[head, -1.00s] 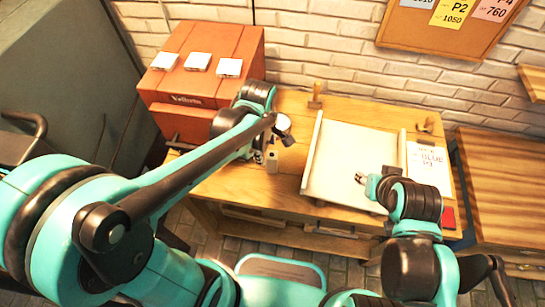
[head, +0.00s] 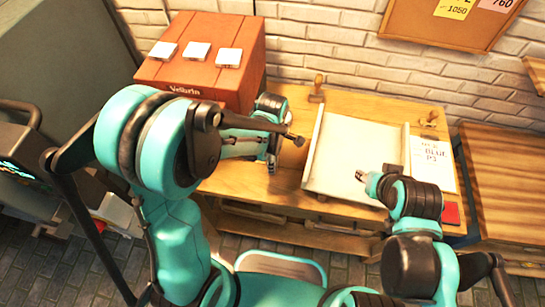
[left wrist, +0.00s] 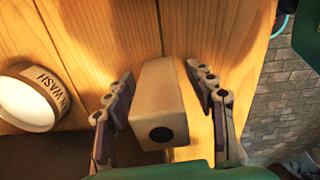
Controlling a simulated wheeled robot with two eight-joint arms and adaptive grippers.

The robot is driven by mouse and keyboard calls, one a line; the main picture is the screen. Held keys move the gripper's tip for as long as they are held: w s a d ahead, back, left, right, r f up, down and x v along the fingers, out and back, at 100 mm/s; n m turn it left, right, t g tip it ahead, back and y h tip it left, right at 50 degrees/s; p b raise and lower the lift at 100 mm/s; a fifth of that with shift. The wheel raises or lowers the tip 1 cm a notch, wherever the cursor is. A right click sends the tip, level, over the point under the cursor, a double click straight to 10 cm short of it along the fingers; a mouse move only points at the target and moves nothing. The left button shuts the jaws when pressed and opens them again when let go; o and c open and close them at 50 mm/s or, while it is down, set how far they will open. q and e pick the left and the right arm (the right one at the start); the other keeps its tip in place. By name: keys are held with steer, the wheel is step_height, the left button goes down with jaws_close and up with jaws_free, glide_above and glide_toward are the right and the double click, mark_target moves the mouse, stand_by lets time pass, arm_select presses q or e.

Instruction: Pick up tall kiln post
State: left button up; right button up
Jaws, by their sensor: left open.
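The tall kiln post, a pale beige square block with a dark round hole in its end, shows in the left wrist view (left wrist: 158,100). My left gripper (left wrist: 160,72) is open, with one finger on each side of the post. A strip of wood shows between the post and the right finger; the left finger is close to the post, and contact cannot be told. In the head view my left gripper (head: 272,164) is over the bench's left part, and the post cannot be made out there. My right gripper (head: 361,176) is above the pale board; its opening is unclear.
A red-brown box (head: 228,88) with white tiles on top stands at the back left. A pale raised-edge board (head: 350,145) and a paper sheet (head: 432,163) lie on the wooden bench.

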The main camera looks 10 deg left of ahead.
arm_select(q)
steer(key=shift+r, duration=0.1)
jaws_close()
